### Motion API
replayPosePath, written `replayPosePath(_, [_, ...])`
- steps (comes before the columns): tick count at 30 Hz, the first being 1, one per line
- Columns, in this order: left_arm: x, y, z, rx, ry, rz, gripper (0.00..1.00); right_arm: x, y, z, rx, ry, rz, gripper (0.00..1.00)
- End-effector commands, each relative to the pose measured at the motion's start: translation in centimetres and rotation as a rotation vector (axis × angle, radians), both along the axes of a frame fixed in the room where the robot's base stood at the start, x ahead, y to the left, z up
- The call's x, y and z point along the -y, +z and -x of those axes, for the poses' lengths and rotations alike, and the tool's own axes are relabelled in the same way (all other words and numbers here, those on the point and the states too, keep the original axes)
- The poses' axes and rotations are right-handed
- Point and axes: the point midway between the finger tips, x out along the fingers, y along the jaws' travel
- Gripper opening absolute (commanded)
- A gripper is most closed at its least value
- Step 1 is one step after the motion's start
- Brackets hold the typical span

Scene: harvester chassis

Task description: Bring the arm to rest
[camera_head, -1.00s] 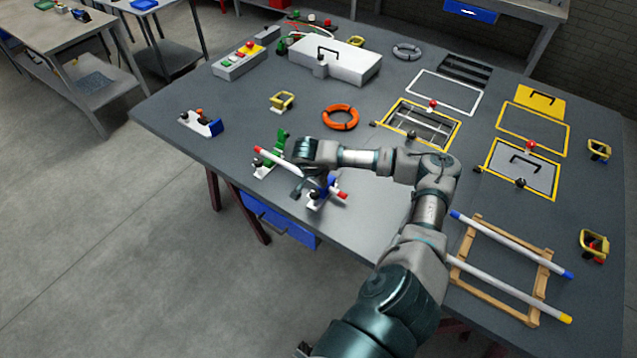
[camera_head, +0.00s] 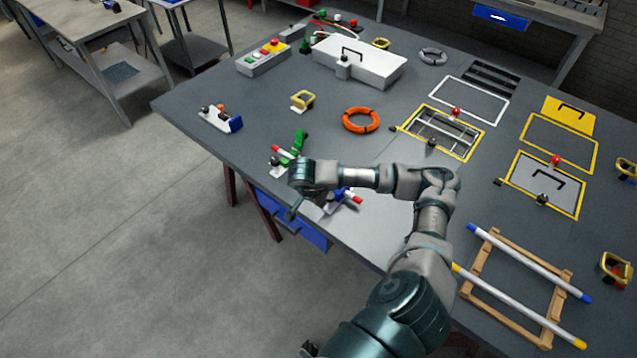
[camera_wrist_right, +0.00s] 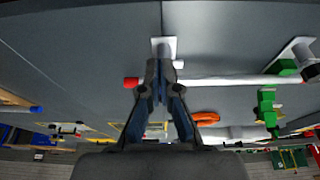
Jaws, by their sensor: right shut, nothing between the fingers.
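My right arm reaches in from the bottom of the head view and bends left across the front of the table. My right gripper (camera_head: 291,213) is small and dark there, at the table's front edge. In the wrist view the right gripper (camera_wrist_right: 160,82) is shut and empty, its two fingers meeting at the tips. A white rod with red ends (camera_wrist_right: 215,81) lies beyond the fingertips. In the head view its red end (camera_head: 357,199) shows, while my wrist hides its middle.
A wooden frame (camera_head: 480,262) with two white tubes lies right of my arm. An orange ring (camera_head: 361,120), a yellow-rimmed opening (camera_head: 440,133) and a button box (camera_head: 264,58) are farther back. Open floor lies left of the table (camera_head: 230,130).

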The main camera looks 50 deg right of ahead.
Motion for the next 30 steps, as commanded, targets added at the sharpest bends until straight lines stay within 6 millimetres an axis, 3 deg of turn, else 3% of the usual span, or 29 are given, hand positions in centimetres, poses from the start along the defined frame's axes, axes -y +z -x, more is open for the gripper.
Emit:
replayPosePath(9, [-0.1,0.0,-0.1,0.001,0.0,-0.001,0.4,-0.7,-0.1,0.0,0.002,0.003,-0.008,0.0])
replayPosePath(11, [-0.2,0.0,-0.1,0.0,-0.001,-0.002,0.4,-1.6,-0.6,-0.1,0.007,0.011,-0.042,0.0])
replayPosePath(13, [-0.2,0.0,-0.1,0.001,-0.001,-0.003,0.4,-4.0,-1.6,-0.2,0.017,0.025,-0.127,0.0])
replayPosePath(14, [-0.3,0.0,-0.1,0.001,-0.001,-0.003,0.4,-5.5,-2.2,-0.3,0.023,0.033,-0.181,0.0])
replayPosePath(17, [-0.3,0.0,-0.1,0.001,-0.001,-0.004,0.4,-12.4,-3.8,-0.1,0.044,0.043,-0.434,0.0])
replayPosePath(18, [-0.3,0.0,-0.1,0.001,-0.001,-0.004,0.4,-15.8,-4.1,0.2,0.05,0.037,-0.561,0.0])
replayPosePath(22, [-0.4,0.0,-0.1,0.001,-0.001,-0.004,0.4,-26.6,-2.3,1.5,0.047,-0.06,-1.016,0.0])
replayPosePath(24, [-0.4,0.0,-0.1,0.001,-0.001,-0.004,0.4,-31.8,0.5,2.1,0.027,-0.168,-1.289,0.0])
replayPosePath(27, [-0.4,0.0,0.0,0.0,-0.001,-0.004,0.4,-36.9,6.6,2.0,-0.031,-0.436,-1.72,0.0])
replayPosePath(30, [-0.4,0.0,0.0,0.0,-0.001,-0.004,0.4,-37.4,12.4,0.0,-0.114,-0.818,-2.101,0.0])
